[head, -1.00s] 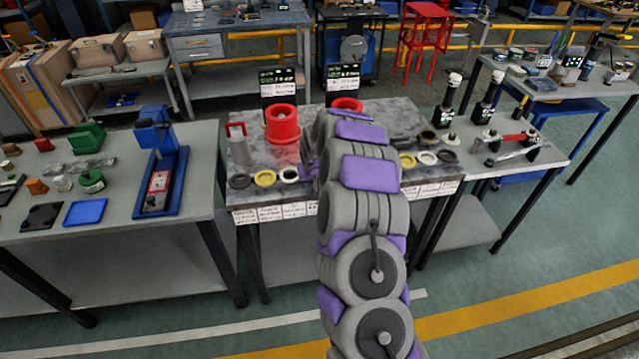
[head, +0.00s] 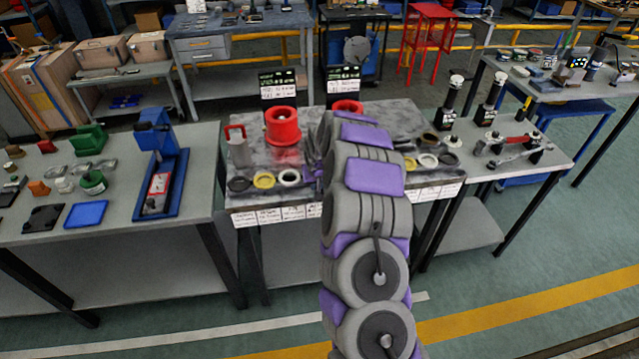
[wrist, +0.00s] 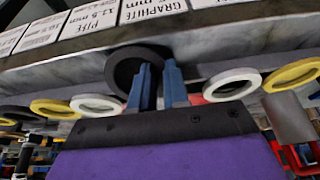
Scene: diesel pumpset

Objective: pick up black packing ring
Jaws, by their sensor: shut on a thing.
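The black packing ring (wrist: 122,72) shows in the wrist view. It looks rounder than the flatter-looking rings beside it, as if tilted. My gripper (wrist: 160,72) has two blue-grey fingers shut on the ring's near-right rim. One finger overlaps the ring's hole and the other is at its outer side. I cannot tell whether the ring still touches the marble-topped table (head: 270,162). In the head view my arm hides the held ring and most of my gripper.
White rings (wrist: 232,84) and yellow rings (wrist: 292,76) lie on both sides. A dark ring (head: 239,184) is at the table's left. A red spool (head: 283,126) and a grey cylinder with red handle (head: 238,146) stand behind. Labels (head: 270,215) line the front edge.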

